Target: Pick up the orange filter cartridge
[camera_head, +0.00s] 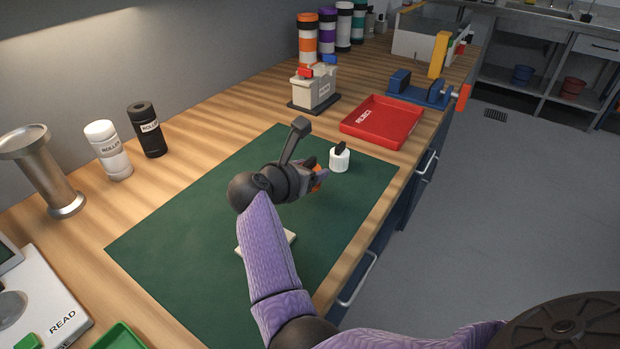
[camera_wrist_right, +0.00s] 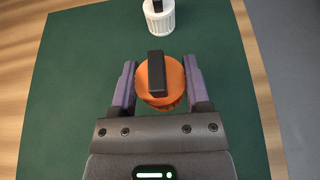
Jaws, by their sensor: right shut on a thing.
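The orange filter cartridge (camera_wrist_right: 172,72), round with a black bar handle on top, sits between the fingers of my right gripper (camera_wrist_right: 160,85) in the right wrist view. The fingers touch its two sides. In the head view the right gripper (camera_head: 312,172) is over the green mat (camera_head: 180,240), and only a bit of the orange cartridge (camera_head: 320,178) shows past it. I cannot tell whether the cartridge rests on the mat or is clear of it. My left gripper is not in view.
A white cartridge (camera_head: 340,160) with a black handle stands just beyond the gripper. Behind it are a red reject tray (camera_head: 382,122), a beige device (camera_head: 315,88) and a blue vise (camera_head: 420,93). A pale flat piece (camera_head: 288,236) lies partly under my arm. Roller containers (camera_head: 108,152) stand left.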

